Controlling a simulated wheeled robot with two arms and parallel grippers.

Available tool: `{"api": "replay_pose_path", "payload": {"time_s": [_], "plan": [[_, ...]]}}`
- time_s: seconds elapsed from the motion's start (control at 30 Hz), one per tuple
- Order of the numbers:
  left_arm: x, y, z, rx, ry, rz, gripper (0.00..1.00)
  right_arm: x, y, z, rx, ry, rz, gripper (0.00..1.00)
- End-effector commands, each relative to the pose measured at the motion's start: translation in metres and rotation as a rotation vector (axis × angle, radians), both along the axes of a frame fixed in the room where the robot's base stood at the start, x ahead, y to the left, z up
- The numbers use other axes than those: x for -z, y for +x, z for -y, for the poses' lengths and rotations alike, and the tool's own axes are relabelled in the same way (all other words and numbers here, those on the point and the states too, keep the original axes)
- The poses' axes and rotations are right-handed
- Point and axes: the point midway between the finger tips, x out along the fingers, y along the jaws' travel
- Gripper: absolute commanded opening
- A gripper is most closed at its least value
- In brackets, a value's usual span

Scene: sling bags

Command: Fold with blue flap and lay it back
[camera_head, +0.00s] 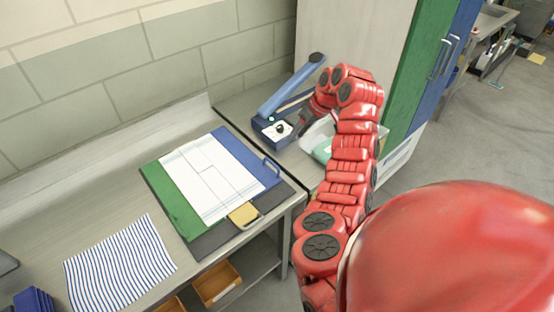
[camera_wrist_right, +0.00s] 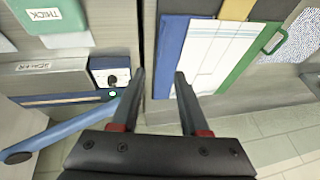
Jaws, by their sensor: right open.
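The folding board lies on the table in the head view. Its blue flap (camera_head: 246,156) is flat along the right side and has a blue handle (camera_head: 272,167). Its green flap (camera_head: 172,208) is flat on the left. A white lined cloth (camera_head: 207,178) lies between them, partly over the flaps. A yellow tab (camera_head: 243,214) is at the near edge. The blue flap shows in the right wrist view (camera_wrist_right: 171,45). My right gripper (camera_wrist_right: 160,73) is open and empty, above and apart from the board, beside the sealer. My left gripper is out of view.
A sealer (camera_head: 268,131) with a raised blue arm (camera_head: 291,86) stands on the back counter. A box labelled THICK (camera_wrist_right: 50,14) is close by. A striped cloth (camera_head: 120,264) lies left of the board. Wooden bins (camera_head: 216,283) sit under the table.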

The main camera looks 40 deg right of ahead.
Motion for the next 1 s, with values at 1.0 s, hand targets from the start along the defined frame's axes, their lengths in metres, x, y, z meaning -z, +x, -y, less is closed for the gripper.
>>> {"api": "replay_pose_path", "payload": {"time_s": [1.0], "plan": [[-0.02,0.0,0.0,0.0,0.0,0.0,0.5,0.147,0.059,-0.034,0.0,0.007,-0.003,0.45]]}}
